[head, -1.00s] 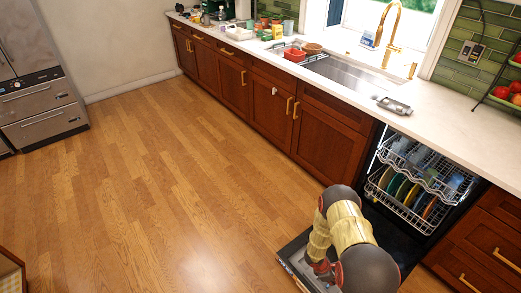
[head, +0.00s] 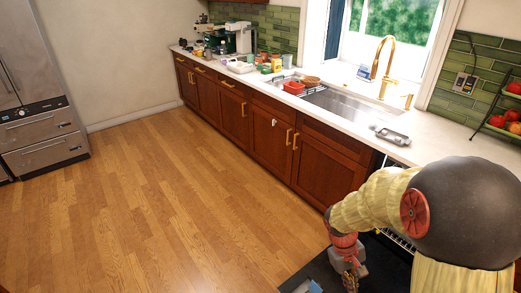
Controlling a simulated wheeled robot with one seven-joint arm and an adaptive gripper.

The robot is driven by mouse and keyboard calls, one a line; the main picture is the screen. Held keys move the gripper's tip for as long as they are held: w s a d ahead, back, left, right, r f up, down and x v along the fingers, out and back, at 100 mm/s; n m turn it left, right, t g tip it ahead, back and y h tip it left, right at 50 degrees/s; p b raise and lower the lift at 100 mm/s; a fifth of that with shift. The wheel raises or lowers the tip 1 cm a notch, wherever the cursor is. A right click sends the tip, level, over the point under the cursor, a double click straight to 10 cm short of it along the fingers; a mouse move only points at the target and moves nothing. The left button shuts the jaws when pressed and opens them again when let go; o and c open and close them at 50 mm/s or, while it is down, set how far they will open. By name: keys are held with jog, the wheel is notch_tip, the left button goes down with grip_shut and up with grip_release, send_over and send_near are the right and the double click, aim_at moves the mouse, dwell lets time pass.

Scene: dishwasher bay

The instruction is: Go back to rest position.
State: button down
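My arm reaches across the lower right of the head view, bent at a large dark joint. My gripper (head: 350,278) points down near the bottom edge, over the open dishwasher door (head: 320,266). Its fingertips are small and partly cut off, so I cannot tell whether it is open or shut. I see nothing clearly held in it. The dishwasher rack (head: 396,240) shows only as a sliver; my arm hides most of the dishwasher and whatever is in its racks.
The wooden floor (head: 160,210) at the left and middle is clear. Wooden cabinets (head: 270,132) run along the counter (head: 345,112), which has a sink (head: 350,103), a red container (head: 293,87) and several small items. A steel refrigerator (head: 42,130) stands at far left.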

jog(key=s+a+r+m+t+y, duration=0.1)
jog(key=s+a+r+t, duration=0.1)
jog(key=r, duration=0.6)
jog(key=s+a+r+m+t+y, duration=0.1)
jog(key=s+a+r+t, duration=0.2)
jog(key=r, duration=0.6)
jog(key=s+a+r+m+t+y, duration=0.1)
jog(key=s+a+r+t, duration=0.2)
jog(key=s+r, duration=0.3)
notch_tip(320, 180, up, 3)
jog(key=shift+s+a+f, duration=0.15)
jog(key=shift+s+a, duration=0.1)
jog(key=shift+a, duration=0.15)
jog(key=c, duration=2.3)
grip_release()
